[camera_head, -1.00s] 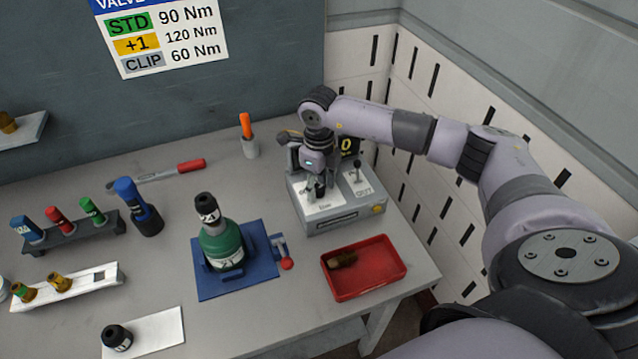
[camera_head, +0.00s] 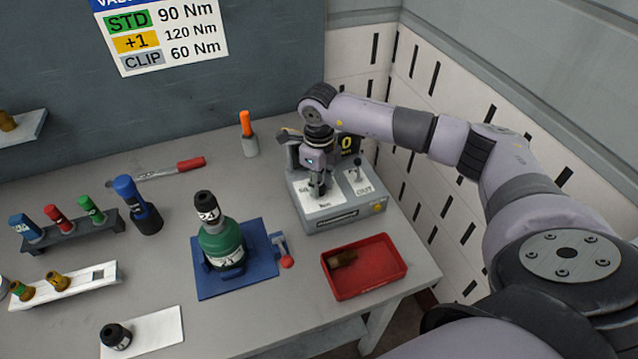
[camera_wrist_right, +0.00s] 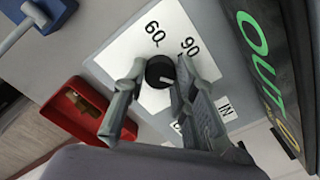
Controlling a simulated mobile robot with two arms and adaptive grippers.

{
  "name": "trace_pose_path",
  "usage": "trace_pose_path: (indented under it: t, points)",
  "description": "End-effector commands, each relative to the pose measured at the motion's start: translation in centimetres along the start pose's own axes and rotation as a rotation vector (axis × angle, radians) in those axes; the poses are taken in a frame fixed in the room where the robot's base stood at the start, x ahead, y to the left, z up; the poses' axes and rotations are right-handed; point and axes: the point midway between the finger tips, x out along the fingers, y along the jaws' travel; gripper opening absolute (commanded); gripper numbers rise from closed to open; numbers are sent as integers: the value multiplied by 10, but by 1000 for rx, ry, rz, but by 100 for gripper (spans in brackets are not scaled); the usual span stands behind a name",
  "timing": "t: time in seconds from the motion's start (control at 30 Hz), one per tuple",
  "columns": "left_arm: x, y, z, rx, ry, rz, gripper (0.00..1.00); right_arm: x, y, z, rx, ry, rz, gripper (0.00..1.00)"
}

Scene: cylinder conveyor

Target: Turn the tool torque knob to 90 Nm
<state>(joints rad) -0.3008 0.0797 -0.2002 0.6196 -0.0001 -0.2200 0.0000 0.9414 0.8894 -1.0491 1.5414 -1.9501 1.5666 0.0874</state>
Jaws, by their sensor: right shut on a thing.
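The grey torque box (camera_head: 345,216) stands at the back right of the bench. Its black knob (camera_wrist_right: 159,71) shows in the right wrist view on a white dial plate (camera_wrist_right: 128,55), with "60" and "90" printed beside it. A small pale mark shows on the knob, near its lower right side; I cannot read its setting surely. My right gripper (camera_head: 318,188) points down over the dial and is shut on the knob, a finger on each side. In the head view the gripper mostly hides the knob. My left gripper is not in view.
A small lever (camera_head: 357,168) stands on the box right of the gripper, before a dark display (camera_head: 348,144). A red tray (camera_head: 385,276) with a brass piece lies in front. A green valve bottle (camera_head: 222,246) stands on a blue mat (camera_head: 262,268). A wall sign (camera_head: 165,35) reads STD 90 Nm.

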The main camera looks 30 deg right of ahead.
Motion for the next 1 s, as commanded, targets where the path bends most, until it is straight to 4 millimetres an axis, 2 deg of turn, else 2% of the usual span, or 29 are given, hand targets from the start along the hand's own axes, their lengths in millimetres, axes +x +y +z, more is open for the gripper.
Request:
trace_pose_path:
  t: [0.27,0.6,1.0]
  points:
    - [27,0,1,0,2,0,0,4,-2,1,-172,-3,-4,0]
    - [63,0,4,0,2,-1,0,4,-2,1,-492,-3,-5,0]
    - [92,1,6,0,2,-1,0,1,-2,0,-821,-2,-5,0]
